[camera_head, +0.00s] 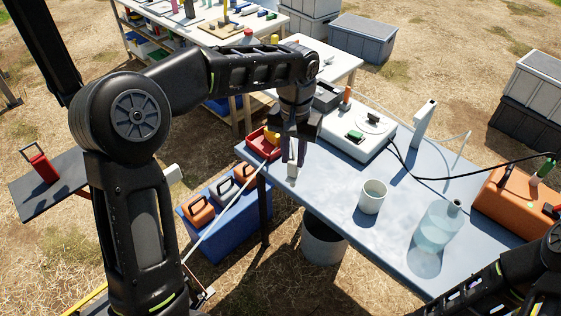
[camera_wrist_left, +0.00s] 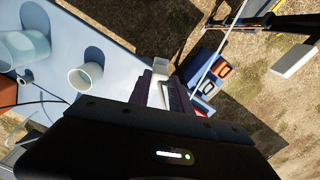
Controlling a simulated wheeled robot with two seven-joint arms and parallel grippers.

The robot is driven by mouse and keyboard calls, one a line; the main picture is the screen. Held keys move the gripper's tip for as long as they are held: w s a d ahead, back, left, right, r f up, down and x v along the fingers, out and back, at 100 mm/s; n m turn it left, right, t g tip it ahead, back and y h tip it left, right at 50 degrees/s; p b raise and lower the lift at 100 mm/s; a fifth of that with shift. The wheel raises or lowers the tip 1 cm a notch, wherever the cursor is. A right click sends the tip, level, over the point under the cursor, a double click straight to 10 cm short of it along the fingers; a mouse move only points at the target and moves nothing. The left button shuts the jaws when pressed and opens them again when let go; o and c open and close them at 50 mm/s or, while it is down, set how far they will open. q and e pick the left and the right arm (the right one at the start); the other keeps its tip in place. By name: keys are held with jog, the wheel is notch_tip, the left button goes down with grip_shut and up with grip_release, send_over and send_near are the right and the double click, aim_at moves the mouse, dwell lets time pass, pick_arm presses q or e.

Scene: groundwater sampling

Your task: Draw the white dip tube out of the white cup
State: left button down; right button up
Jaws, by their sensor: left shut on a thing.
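My left gripper (camera_head: 294,155) points down over the far left part of the blue-grey table and is shut on a slim white piece (camera_wrist_left: 158,96), apparently the dip tube. Its upper part is hidden between the fingers. Directly below the fingertips is a small white boxy piece (camera_head: 292,170), also in the left wrist view (camera_wrist_left: 160,66). I cannot tell whether it is joined to the tube or is a separate holder. The round white cup (camera_head: 371,199) stands upright on the table, right of the gripper and apart from it; it also shows in the wrist view (camera_wrist_left: 84,77).
A clear bottle (camera_head: 438,225) and an orange case (camera_head: 510,205) stand to the right. A white device (camera_head: 358,135) and a red tray (camera_head: 262,143) are near the gripper. A thin white line (camera_head: 222,215) slants down left past the table edge. A bucket (camera_head: 322,243) is below.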

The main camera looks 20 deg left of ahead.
pick_arm(q)
jog(key=s+d+f+h+b, duration=0.35)
jog(key=s+f+b, duration=0.2)
jog(key=f, duration=0.25)
jog(key=s+d+f+h+b, duration=0.35)
jog(key=f+b, duration=0.25)
jog(key=f, duration=0.2)
jog(key=w+a+n+t+h+b, duration=0.1)
jog(key=w+a+n+t+h, duration=0.1)
jog(key=w, duration=0.5)
jog(key=w+a+n+t+h+b, duration=0.1)
jog(key=w+a+n+t+b, duration=0.1)
jog(key=w+a+n+t, duration=0.2)
jog(key=w+a+n+t+h+b, duration=0.2)
jog(key=w+n+t, duration=0.1)
jog(key=w+t, duration=0.4)
jog(key=shift+w+a+f+h, duration=0.15)
jog(key=shift+w+a, duration=0.05)
jog(key=shift+w, duration=0.6)
jog(key=shift+w+a+f+h, duration=0.1)
jog(key=shift+w+a+h, duration=0.1)
jog(key=shift+w, duration=0.55)
jog(key=shift+f, duration=0.1)
